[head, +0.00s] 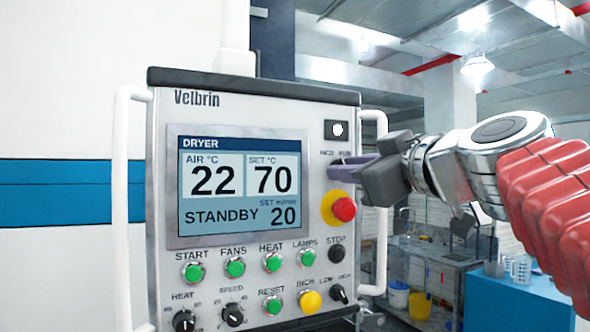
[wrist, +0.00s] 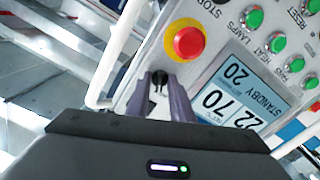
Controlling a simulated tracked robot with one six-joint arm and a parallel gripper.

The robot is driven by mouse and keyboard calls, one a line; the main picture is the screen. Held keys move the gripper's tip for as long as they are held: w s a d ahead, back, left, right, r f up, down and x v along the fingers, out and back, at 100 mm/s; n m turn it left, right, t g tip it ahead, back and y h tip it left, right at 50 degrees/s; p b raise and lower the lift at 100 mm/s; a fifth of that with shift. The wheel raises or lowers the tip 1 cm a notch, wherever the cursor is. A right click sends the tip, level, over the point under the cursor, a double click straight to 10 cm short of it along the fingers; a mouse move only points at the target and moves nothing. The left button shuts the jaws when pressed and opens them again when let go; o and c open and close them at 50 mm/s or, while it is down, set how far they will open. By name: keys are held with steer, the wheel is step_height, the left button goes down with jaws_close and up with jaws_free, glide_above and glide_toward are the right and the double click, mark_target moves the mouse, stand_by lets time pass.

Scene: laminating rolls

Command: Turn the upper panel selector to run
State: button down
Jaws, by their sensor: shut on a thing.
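The control panel (head: 215,115) faces me in the head view, with its screen reading DRYER and STANDBY. I cannot tell which way the knob points.
A red mushroom button (head: 344,209) on a yellow ring sits just below my fingers. A white handle (head: 376,245) runs down the panel's right edge, another (head: 122,210) down its left. Green buttons and a second low/high selector (head: 338,294) are lower down. A blue table (head: 515,300) stands behind, right.

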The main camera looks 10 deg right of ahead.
steer(key=m, duration=1.1)
steer(key=shift+r, duration=0.1)
stand_by(0.4)
steer(key=c, duration=1.9)
jaws_free()
steer(key=shift+o, duration=0.2)
